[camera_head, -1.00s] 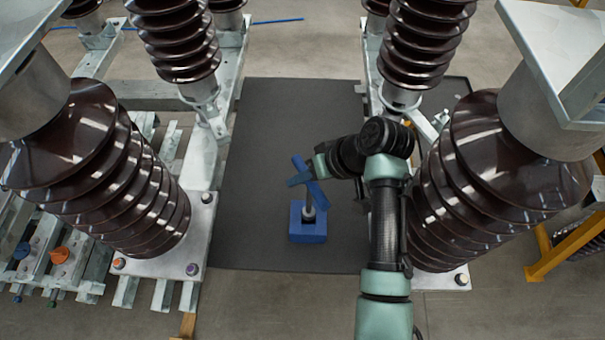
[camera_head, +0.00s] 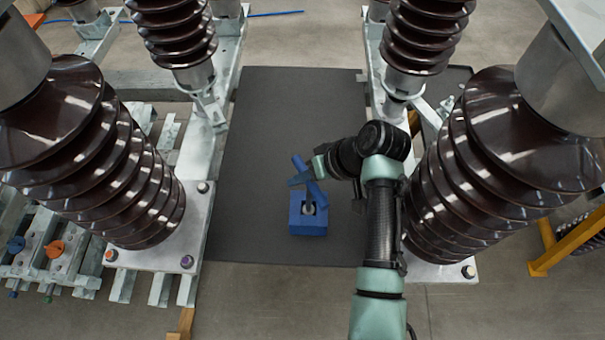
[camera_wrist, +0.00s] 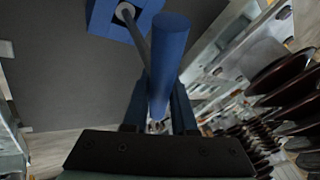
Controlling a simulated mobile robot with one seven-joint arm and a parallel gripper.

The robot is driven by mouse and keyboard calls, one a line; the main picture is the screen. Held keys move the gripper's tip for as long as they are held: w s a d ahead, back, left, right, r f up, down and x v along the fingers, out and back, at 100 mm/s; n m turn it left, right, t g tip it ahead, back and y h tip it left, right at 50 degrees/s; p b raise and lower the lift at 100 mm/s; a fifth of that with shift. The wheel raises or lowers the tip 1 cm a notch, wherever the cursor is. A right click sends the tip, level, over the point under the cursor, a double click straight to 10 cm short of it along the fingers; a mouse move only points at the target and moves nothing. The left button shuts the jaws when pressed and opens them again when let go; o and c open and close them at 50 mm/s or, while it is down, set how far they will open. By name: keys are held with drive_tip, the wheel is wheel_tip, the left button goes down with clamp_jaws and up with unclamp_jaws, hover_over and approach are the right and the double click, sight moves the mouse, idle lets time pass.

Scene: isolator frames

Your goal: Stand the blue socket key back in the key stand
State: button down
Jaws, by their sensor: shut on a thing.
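The blue socket key (camera_head: 298,162) has a blue cross handle and a grey shaft pointing down. My gripper (camera_head: 302,180) is shut on it near the handle. The key stand (camera_head: 308,229) is a blue block with a dark opening on top, on the mat directly below the key. The shaft's lower end is at the opening; I cannot tell how deep it sits. In the wrist view the blue handle bar (camera_wrist: 169,60) rises between my gripper's fingers (camera_wrist: 160,105). The grey shaft runs to the stand (camera_wrist: 103,22) at the top; the fingers partly hide the grip.
A dark mat (camera_head: 260,130) lies under the stand, mostly clear to its left and behind. Large brown ribbed insulators stand at left (camera_head: 90,160) and right (camera_head: 490,160) on metal bases. A yellow frame (camera_head: 570,243) is at far right.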

wheel_tip(320, 180, down, 2)
drive_tip(key=shift+f+b, duration=0.25)
drive_tip(key=shift+b, duration=0.45)
drive_tip(key=c, duration=0.6)
unclamp_jaws()
drive_tip(key=shift+c, duration=0.2)
